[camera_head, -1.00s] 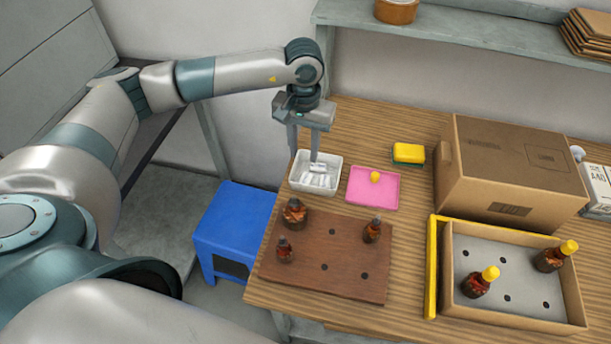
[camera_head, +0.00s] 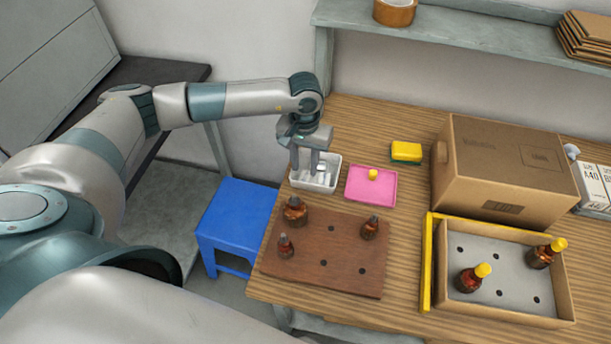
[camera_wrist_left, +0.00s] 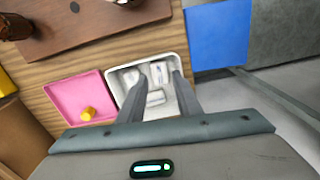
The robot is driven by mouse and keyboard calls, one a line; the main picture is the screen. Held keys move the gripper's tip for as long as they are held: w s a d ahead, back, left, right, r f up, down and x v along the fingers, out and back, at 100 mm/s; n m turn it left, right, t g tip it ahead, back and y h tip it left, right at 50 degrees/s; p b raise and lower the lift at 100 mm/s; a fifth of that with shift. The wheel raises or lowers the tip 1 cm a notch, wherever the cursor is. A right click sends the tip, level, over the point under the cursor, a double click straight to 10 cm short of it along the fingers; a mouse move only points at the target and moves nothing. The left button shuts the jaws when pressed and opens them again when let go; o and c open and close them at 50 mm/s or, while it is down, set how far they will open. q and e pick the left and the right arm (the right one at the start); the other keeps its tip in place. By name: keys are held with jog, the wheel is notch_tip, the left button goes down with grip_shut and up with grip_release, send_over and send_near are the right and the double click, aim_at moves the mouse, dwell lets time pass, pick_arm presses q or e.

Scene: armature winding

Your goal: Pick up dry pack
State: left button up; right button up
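Several small white dry packs (camera_wrist_left: 159,72) lie in a white tray (camera_head: 333,172) at the back left of the table. The tray also shows in the left wrist view (camera_wrist_left: 113,82). My left gripper (camera_head: 304,172) points down over the tray, its fingers at the tray's opening. In the left wrist view its two fingers (camera_wrist_left: 155,90) stand apart on either side of the packs, with nothing seen held between them. In the head view the fingers hide part of the packs. My right gripper is not in view.
A pink tray (camera_head: 358,194) with a yellow piece is right of the white tray. A brown board (camera_head: 300,265) with bottles lies in front. A closed carton (camera_head: 510,170), an open box (camera_head: 572,290) with bottles and a sponge (camera_head: 407,152) stand farther right. A blue stool (camera_head: 235,215) is left.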

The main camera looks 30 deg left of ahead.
aim_at(305, 176)
pick_arm(q)
notch_tip(305, 176, down, 3)
jog(key=shift+w+r+p, duration=0.1)
jog(key=shift+w+p, duration=0.05)
jog(key=shift+p, duration=0.75)
jog(key=shift+f, duration=0.7)
jog(key=c, duration=0.7)
